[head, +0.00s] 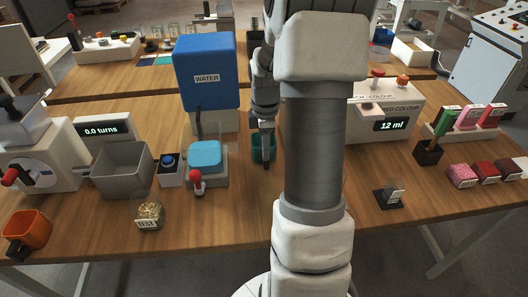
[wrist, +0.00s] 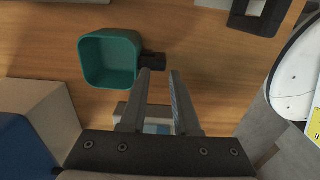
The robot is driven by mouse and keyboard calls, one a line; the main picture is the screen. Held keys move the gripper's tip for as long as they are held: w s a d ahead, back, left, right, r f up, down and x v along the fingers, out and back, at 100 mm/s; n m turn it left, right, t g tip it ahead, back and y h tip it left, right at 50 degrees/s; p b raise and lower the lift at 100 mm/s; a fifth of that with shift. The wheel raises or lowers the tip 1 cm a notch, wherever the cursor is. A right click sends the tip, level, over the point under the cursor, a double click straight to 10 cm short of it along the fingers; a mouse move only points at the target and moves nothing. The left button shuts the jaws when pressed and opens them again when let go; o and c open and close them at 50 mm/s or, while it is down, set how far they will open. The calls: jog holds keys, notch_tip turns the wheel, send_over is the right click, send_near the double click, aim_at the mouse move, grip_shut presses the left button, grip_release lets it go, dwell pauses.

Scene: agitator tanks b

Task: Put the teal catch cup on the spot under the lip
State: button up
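The teal catch cup (wrist: 108,58) stands on the wooden table, open side up and apparently empty, with a dark handle (wrist: 153,60) pointing right in the wrist view. In the head view the cup (head: 257,148) is partly hidden behind my gripper (head: 266,162). In the wrist view my gripper (wrist: 160,73) is open, its two fingers apart with nothing visibly held. The fingertips show just below the handle; I cannot tell whether they touch it. The lip and the spot under it cannot be made out; my arm hides part of the middle.
A blue WATER tank (head: 206,72) and a blue-topped block with a red knob (head: 205,158) stand left of the cup. The colour dispenser (head: 400,112), reading 12 ml, is behind right. A grey bin (head: 122,172) is left.

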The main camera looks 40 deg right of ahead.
notch_tip(320, 180, down, 5)
jog(key=shift+s+d+r+b, duration=0.1)
jog(key=shift+d+b, duration=0.05)
jog(key=shift+b, duration=0.2)
grip_shut()
dwell(1.2)
